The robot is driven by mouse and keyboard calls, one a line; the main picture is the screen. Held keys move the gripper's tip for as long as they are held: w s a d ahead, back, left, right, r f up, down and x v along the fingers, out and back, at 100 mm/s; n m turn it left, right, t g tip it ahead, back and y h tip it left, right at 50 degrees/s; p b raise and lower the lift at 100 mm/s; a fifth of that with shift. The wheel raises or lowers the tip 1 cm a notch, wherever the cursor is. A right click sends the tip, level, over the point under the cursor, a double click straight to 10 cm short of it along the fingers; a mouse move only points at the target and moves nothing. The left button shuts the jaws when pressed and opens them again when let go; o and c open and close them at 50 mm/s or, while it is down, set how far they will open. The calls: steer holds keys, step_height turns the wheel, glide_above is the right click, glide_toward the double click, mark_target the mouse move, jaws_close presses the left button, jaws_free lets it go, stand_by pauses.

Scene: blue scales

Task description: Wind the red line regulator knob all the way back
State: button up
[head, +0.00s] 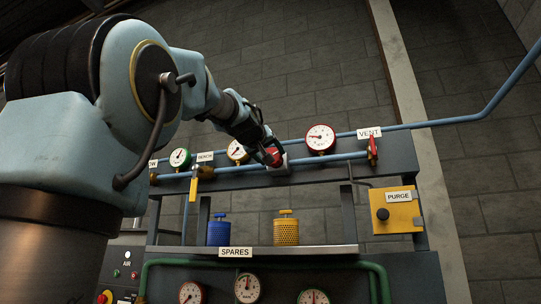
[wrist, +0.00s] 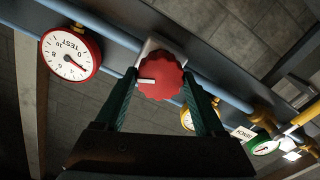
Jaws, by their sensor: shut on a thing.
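The red regulator knob (wrist: 163,82) has a scalloped edge and a white pointer mark directed left in the wrist view. It sits on a pale mount on the blue pipe. My gripper (wrist: 168,88) is shut on the knob, with one dark green finger on each side of it. In the head view, the knob (head: 275,158) shows in part below my gripper (head: 270,150), between the gauges. The red-rimmed gauge marked TEST (wrist: 71,54) is beside the knob in the wrist view. It also shows in the head view (head: 320,138).
The VENT valve with a red lever (head: 373,148) is right of the knob. A yellow-handled valve (head: 196,180) is to the left. A yellow PURGE box (head: 396,213) hangs at right. A SPARES shelf (head: 300,250) below holds blue (head: 219,232) and yellow (head: 286,231) canisters.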

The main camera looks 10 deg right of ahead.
steer(key=n, duration=1.3)
stand_by(0.7)
steer(key=o, duration=1.3)
steer(key=shift+o, duration=0.2)
steer(key=b+v, duration=0.5)
steer(key=v, duration=0.6)
